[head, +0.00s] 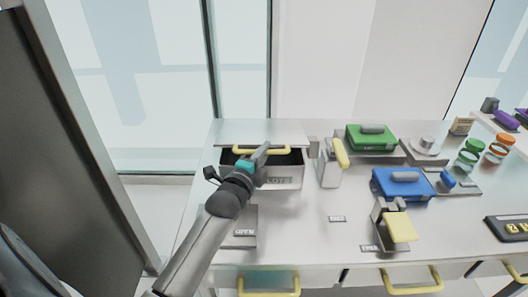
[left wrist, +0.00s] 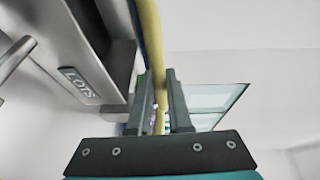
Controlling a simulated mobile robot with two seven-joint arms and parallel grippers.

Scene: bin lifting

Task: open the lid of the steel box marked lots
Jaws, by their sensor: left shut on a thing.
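The steel box (head: 291,183) marked LOTS stands at the back left of the white table, and its label (left wrist: 77,84) shows in the left wrist view. Its lid (head: 235,133) is raised at the back, and a dark opening shows beneath it. A yellow bar handle (head: 283,150) runs along the lid's front edge. My left gripper (head: 262,153) reaches over the box front and is shut on this handle, which passes between the two fingers in the left wrist view (left wrist: 160,98). My arm hides part of the box's left front. My right gripper is out of view.
Right of the box stand a grey unit with a yellow lever (head: 341,153), a green case (head: 371,138) and a blue case (head: 402,184). Yellow drawer handles line the front edge.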

